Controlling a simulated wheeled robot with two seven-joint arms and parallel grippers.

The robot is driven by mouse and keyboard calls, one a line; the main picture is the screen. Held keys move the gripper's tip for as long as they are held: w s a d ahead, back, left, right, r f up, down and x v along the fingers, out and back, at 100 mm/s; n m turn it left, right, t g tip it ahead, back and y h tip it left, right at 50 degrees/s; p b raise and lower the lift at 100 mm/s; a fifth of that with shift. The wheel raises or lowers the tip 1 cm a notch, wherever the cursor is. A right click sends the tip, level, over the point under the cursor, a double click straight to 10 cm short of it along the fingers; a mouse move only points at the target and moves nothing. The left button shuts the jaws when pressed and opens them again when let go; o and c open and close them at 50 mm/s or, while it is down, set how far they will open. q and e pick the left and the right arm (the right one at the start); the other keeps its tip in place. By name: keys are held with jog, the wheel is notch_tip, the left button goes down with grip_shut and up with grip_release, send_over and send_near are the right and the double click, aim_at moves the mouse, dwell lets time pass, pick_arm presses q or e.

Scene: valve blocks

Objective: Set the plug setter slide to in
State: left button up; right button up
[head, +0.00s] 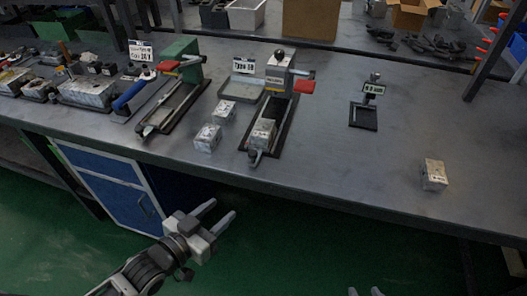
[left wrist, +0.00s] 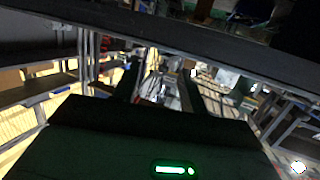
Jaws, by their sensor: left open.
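Two bench fixtures with rails and red handles stand on the table; their labels are too small to read, so I cannot tell by name which is the plug setter. One fixture (head: 280,75) has a grey head with a black knob, and a metal block (head: 262,134) sits at its front end. I cannot tell either slide's position. My left gripper (head: 222,212) is open and empty, in front of and below the table edge; its dark fingers show in the left wrist view (left wrist: 162,85).
Loose metal blocks lie on the table (head: 335,165): two (head: 208,138) (head: 224,111) between the fixtures, one (head: 434,175) at the right. A tray (head: 241,88) and a small stand (head: 364,115) are behind. The right front of the table is mostly clear. A blue cabinet (head: 115,190) stands below.

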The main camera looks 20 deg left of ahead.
aim_at(250, 156)
pick_arm(q)
jog(key=w+a+r+t+h, duration=0.2)
jog(key=w+a+r, duration=0.1)
jog(key=shift+m, duration=0.4)
jog(key=x, duration=1.5)
jog(key=shift+w+d, duration=0.1)
jog(key=shift+d, duration=0.15)
jog(key=shift+w, duration=0.1)
pick_arm(e)
jog(key=shift+s+a+f, duration=0.1)
jog(key=shift+s+a, duration=0.05)
jog(key=shift+a, duration=0.1)
